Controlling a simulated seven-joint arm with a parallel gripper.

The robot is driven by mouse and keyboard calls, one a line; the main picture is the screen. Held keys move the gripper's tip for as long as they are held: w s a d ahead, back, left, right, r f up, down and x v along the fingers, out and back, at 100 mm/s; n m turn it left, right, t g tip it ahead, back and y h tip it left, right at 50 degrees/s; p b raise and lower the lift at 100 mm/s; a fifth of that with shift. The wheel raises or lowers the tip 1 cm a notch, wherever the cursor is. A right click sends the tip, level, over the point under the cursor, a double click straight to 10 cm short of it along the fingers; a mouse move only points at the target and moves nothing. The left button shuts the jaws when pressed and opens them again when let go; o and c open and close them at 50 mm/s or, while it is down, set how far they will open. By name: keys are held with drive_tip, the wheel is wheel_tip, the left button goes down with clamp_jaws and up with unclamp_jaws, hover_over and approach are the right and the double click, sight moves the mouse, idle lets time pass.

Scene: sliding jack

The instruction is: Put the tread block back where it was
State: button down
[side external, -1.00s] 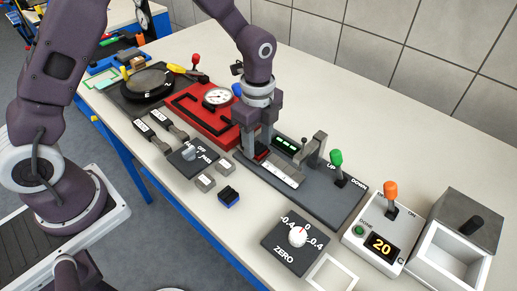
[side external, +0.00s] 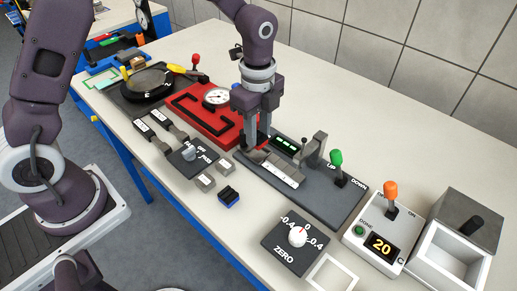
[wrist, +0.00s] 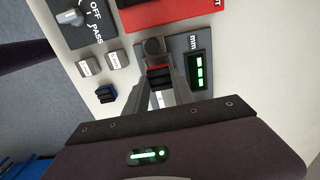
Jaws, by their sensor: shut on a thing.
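My gripper (side external: 257,143) is shut on a small black and red block (wrist: 159,78), seen between the fingers in the wrist view. I take it to be the tread block. In the side view the fingers largely hide it, above the left end of the grey jack base (side external: 325,203). A silver slide (side external: 284,173) lies on the base to the right of the fingers. I cannot tell how far the block is above the base. A similar blue and black block (side external: 229,197) stands on the table in front and also shows in the wrist view (wrist: 106,94).
A grey upright (side external: 315,150) and green UP/DOWN lever (side external: 337,160) stand on the base's right part. A red panel with a gauge (side external: 205,110) lies behind left. Two small grey blocks (side external: 205,182) and a switch box (side external: 189,157) lie in front left.

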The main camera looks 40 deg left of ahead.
drive_tip(key=shift+r, duration=0.8)
drive_tip(key=s+d+r, duration=0.3)
drive_tip(key=s+d, duration=0.7)
drive_tip(key=s, duration=0.3)
wheel_tip(320, 180, down, 10)
drive_tip(key=shift+s+d+r, duration=0.1)
drive_tip(key=shift+d+r, duration=0.05)
